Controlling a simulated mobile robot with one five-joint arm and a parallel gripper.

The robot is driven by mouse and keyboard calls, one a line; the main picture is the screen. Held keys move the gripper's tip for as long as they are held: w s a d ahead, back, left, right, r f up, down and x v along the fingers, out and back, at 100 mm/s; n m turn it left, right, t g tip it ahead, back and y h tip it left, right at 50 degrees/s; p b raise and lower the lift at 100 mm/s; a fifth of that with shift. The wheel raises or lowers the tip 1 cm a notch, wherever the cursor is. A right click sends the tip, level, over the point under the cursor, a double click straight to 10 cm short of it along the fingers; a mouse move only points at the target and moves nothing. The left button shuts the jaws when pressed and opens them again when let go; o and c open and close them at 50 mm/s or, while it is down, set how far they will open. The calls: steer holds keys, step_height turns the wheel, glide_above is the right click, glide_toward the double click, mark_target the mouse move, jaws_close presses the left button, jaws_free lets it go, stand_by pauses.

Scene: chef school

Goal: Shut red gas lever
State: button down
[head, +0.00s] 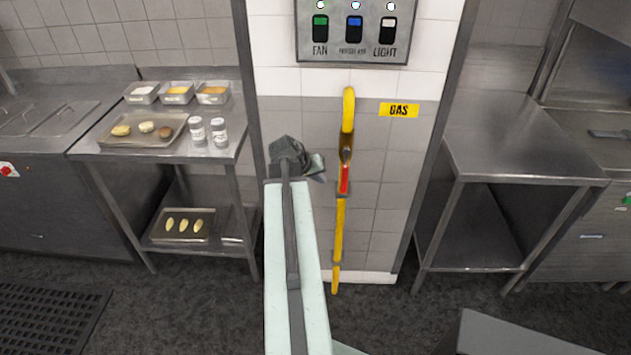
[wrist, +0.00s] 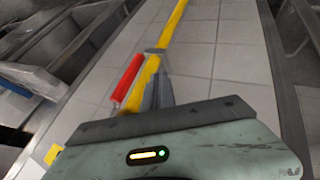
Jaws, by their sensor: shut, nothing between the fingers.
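The red gas lever (head: 344,178) is on the yellow gas pipe (head: 339,230) that runs down the tiled wall. The lever lies roughly in line with the pipe, its handle hanging downward from the valve. In the wrist view the red lever (wrist: 128,78) runs beside the yellow pipe (wrist: 172,28), nearly parallel to it. My gripper (head: 317,167) is just left of the lever in the head view. In the wrist view my gripper (wrist: 160,90) is shut and empty, its fingertips close to the pipe and beside the lever. Whether it touches either is unclear.
A yellow GAS sign (head: 399,110) is right of the pipe. A switch panel (head: 352,30) is above. A steel table (head: 236,150) with trays and shakers stands left, and a bare steel table (head: 520,150) stands right.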

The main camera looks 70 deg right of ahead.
mark_target(345, 171)
steer(key=shift+s+d+f, duration=0.25)
steer(key=shift+s+d, duration=0.3)
steer(key=shift+s, duration=0.1)
steer(key=shift+s+d+f, duration=0.25)
steer(key=shift+s+d, duration=0.25)
steer(key=shift+s, duration=0.1)
steer(key=shift+s+d+f, duration=0.25)
steer(key=shift+s+d, duration=0.3)
steer(key=shift+s, duration=0.1)
